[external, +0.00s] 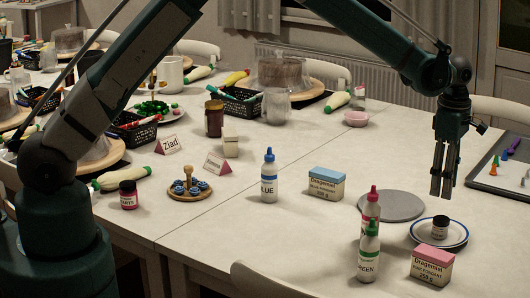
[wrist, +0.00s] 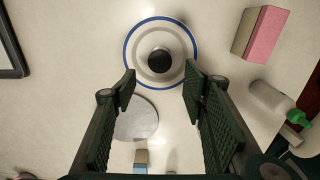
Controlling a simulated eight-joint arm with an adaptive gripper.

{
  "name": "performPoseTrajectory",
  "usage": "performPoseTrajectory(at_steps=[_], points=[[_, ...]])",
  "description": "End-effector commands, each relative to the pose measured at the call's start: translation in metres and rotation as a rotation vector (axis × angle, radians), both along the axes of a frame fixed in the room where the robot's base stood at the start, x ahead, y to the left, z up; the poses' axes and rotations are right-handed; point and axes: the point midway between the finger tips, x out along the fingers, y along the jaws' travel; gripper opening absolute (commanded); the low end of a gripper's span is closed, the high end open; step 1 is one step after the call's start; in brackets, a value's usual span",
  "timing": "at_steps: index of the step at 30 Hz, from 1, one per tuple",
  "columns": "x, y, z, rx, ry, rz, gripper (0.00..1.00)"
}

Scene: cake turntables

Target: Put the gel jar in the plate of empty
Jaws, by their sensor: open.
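A small jar with a black lid (external: 440,227) stands upright on a white plate with a blue rim (external: 418,235). In the wrist view the jar (wrist: 160,60) is seen from above, near the middle of the plate (wrist: 160,27), with nothing else on it. Its label is too small to read, so I cannot tell for sure that it is the gel jar. My gripper (external: 442,192) points down above the plate, apart from the jar. In the wrist view its fingers (wrist: 159,88) are spread and empty, on the near side of the jar.
A grey round disc (external: 392,206) lies left of the plate. A pink-topped fondant box (external: 432,265) and red- and green-capped bottles (external: 369,252) stand close in front. A blue-topped box (external: 326,184) and a blue bottle (external: 269,180) are farther left. A dark-edged tray (external: 505,165) lies at the right.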

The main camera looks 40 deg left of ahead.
Motion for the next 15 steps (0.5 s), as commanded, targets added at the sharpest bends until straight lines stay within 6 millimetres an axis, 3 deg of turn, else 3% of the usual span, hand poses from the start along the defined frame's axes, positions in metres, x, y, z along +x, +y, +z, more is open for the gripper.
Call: performPoseTrajectory(at_steps=[8, 15], points=[[0.001, 0.005, 0.006, -0.002, -0.003, -0.009, 0.43], [0.001, 0.033, 0.035, -0.014, -0.022, -0.065, 0.43]])
